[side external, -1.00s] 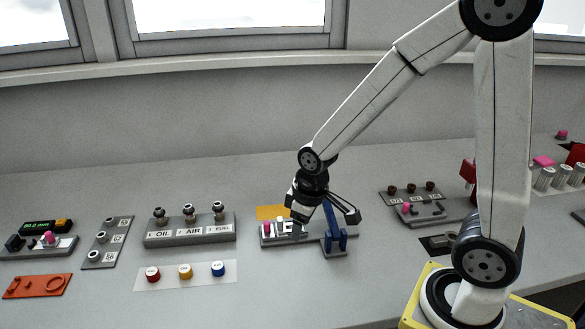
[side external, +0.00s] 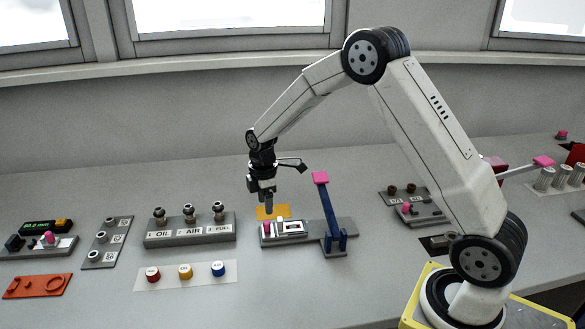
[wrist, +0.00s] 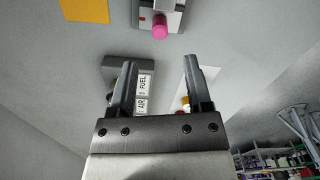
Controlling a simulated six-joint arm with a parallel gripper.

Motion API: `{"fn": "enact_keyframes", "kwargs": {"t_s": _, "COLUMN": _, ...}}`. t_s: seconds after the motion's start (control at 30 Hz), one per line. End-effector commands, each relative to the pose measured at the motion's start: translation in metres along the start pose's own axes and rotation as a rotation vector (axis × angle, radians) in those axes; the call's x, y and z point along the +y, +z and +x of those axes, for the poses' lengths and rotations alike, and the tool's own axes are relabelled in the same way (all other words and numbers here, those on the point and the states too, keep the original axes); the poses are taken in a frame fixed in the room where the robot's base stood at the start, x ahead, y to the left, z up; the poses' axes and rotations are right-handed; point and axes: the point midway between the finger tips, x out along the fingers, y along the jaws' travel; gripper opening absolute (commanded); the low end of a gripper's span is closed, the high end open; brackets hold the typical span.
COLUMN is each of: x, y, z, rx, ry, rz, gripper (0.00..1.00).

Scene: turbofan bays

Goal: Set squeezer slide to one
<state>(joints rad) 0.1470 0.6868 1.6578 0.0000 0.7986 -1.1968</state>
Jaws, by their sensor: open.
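The squeezer unit appears to be the grey base (side external: 328,225) in the middle of the side view, bearing a pink knob (side external: 267,228), a white-framed piece (side external: 292,227) and an upright blue lever (side external: 328,207) with a pink top. The pink knob also shows in the wrist view (wrist: 160,28), beyond the fingertips. My gripper (side external: 268,208) points down just above the knob end of the base, left of the lever. In the wrist view my gripper (wrist: 160,75) is open, with nothing between its fingers. I cannot read the slide's marks.
A yellow-orange patch (side external: 272,212) lies behind the base. To the left stand the OIL, AIR and FUEL panel (side external: 190,233) and a white strip (side external: 200,277) with red, yellow and blue buttons. Another grey unit (side external: 425,214) stands at right. The bench in front is clear.

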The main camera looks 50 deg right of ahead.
Motion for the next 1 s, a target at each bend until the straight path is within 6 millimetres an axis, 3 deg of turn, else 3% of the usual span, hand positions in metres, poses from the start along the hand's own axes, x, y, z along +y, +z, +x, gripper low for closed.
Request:
{"fn": "enact_keyframes", "kwargs": {"t_s": 0.37, "x": 0.0, "y": 0.0, "z": 0.013, "rx": 0.0, "ry": 0.0, "rz": 0.002, "gripper": 0.64}}
{"fn": "enact_keyframes", "kwargs": {"t_s": 0.8, "x": 0.0, "y": 0.0, "z": 0.063, "rx": 0.0, "ry": 0.0, "rz": 0.002, "gripper": 0.64}}
{"fn": "enact_keyframes", "kwargs": {"t_s": 1.0, "x": 0.0, "y": 0.0, "z": 0.076, "rx": 0.001, "ry": 0.002, "rz": 0.002, "gripper": 0.64}}
